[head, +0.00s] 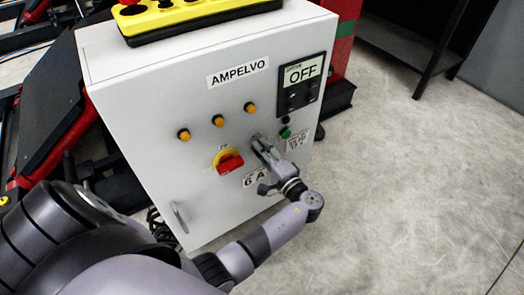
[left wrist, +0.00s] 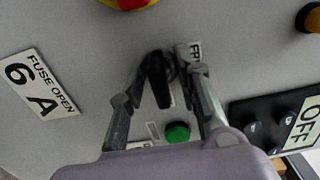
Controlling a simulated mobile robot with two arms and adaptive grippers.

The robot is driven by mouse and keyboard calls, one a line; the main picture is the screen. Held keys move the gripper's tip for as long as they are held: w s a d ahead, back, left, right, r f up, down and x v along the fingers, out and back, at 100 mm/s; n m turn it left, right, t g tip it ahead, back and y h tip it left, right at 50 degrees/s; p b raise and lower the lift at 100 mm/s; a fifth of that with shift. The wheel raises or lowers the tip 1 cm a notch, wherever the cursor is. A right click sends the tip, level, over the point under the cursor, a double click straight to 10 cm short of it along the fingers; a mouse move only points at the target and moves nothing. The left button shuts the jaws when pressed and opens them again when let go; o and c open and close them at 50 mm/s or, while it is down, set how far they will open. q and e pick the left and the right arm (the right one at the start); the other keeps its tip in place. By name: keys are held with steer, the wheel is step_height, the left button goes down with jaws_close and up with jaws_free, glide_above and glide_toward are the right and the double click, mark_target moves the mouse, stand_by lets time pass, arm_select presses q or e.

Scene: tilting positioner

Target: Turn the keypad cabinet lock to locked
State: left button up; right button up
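The grey cabinet marked AMPELVO (head: 165,90) stands upright in the head view. My left gripper (head: 262,148) is at its front face, right of the red and yellow rotary switch (head: 229,162). In the left wrist view, a black lock knob (left wrist: 160,85) on the panel lies between the two fingers of my left gripper (left wrist: 168,85). The fingers are spread on either side of it; whether either touches it I cannot tell. The gripper hides this knob in the head view. My right gripper is not in view.
A green button (left wrist: 177,132) lies just below the knob. A black panel reading OFF (head: 303,75) is on the upper right. Several amber lamps (head: 218,121) cross the face. A yellow control box (head: 190,14) lies on top. The floor (head: 415,190) to the right is clear.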

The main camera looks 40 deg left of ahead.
arm_select(q)
steer(key=v, duration=0.7)
steer(key=shift+d, duration=0.25)
steer(key=shift+s, duration=0.1)
